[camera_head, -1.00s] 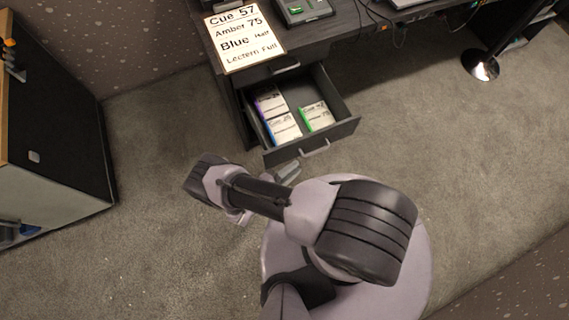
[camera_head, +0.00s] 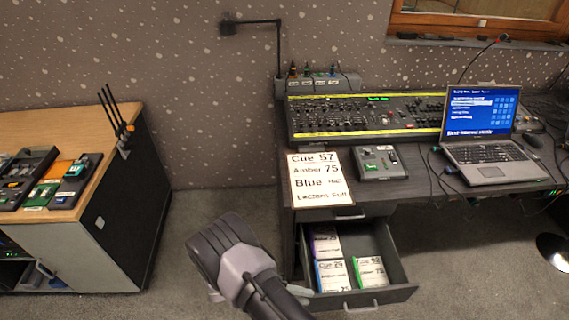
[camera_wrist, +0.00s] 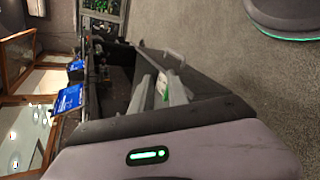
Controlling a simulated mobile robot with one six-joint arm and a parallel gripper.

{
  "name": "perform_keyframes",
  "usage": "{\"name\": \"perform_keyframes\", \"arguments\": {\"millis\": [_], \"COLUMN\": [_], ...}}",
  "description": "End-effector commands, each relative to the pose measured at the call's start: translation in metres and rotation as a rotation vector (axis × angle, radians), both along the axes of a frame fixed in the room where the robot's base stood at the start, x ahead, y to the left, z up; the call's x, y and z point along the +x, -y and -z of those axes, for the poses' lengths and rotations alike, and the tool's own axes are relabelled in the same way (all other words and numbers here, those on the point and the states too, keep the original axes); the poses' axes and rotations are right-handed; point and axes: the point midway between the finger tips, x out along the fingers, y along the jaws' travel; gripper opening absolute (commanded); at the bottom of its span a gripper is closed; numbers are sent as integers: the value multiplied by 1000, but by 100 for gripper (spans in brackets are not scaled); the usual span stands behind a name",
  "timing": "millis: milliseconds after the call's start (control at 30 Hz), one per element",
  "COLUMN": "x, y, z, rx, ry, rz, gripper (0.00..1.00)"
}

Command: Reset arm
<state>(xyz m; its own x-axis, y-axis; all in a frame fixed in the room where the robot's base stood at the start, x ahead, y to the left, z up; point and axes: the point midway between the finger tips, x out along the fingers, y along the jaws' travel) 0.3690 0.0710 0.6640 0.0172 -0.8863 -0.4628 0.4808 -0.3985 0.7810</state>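My arm (camera_head: 245,262) reaches up from the bottom of the head view, left of the open desk drawer (camera_head: 400,292). My gripper is mostly hidden behind my arm there; only a grey part shows beside the drawer's left front corner. In the wrist view, the two grey fingers of my gripper (camera_wrist: 158,92) stand apart with a gap between them. I see nothing held. The drawer front with its handle (camera_wrist: 175,58) shows beyond the fingers.
The drawer holds several cue cards, one with a green edge (camera_head: 370,272). A cue sheet (camera_head: 318,180), a fader console (camera_head: 365,118), a small box (camera_head: 378,162) and a laptop (camera_head: 485,135) are on the desk. A wooden-topped cabinet (camera_head: 60,125) stands left. Carpet between is clear.

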Motion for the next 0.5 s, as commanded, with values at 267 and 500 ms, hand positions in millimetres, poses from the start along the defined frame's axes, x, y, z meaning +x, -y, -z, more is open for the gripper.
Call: {"name": "perform_keyframes", "arguments": {"millis": [267,500], "x": [16,-50], "y": [6,30], "z": [-237,-381], "rx": [552,1055], "ry": [168,486], "rz": [436,601], "gripper": [20,20]}}
